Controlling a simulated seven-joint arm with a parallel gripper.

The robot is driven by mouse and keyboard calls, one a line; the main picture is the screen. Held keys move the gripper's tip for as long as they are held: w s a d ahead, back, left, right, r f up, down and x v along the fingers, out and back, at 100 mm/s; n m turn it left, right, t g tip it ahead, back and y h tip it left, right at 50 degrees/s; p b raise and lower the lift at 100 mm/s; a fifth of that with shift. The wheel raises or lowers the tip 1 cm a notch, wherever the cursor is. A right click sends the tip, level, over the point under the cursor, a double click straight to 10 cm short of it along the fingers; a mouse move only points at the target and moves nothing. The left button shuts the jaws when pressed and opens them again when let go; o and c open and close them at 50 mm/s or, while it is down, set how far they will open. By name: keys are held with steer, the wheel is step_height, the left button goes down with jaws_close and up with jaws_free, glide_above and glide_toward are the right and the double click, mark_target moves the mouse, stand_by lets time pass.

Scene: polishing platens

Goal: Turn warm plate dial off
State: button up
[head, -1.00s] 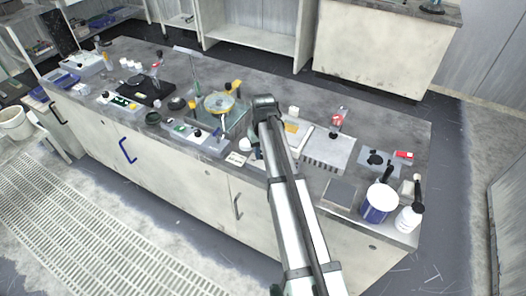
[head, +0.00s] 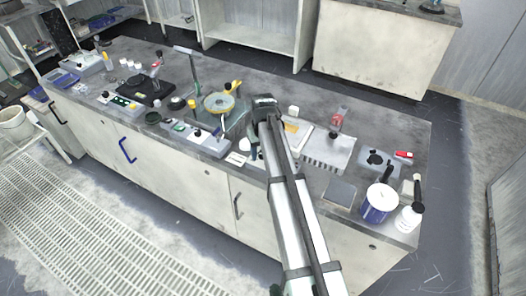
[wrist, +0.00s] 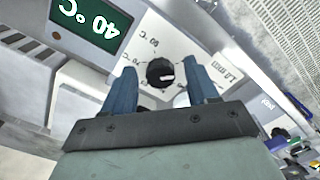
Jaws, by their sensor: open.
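In the wrist view a round black dial (wrist: 160,73) sits on a pale panel with printed temperature marks around it, seen upside down. A green display (wrist: 88,24) on the same device reads 40 °C. My gripper (wrist: 161,80) is open, its two blue fingers on either side of the dial, with visible gaps between each finger and the dial. Whether the fingertips are down at dial height is unclear. The dial's setting is too small to read. In the head view my arm covers the dial, and the gripper is mostly hidden behind it.
In the head view a finned grey block (head: 326,158) stands right of my arm. A yellow-topped polishing platen (head: 218,103) and a control box (head: 195,138) stand to the left. A blue-white tub (head: 379,205) and a white bottle (head: 408,219) stand at the bench's right end.

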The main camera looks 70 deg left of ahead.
step_height(320, 180, up, 14)
stand_by(0.6)
steer(key=shift+f, duration=0.15)
stand_by(0.3)
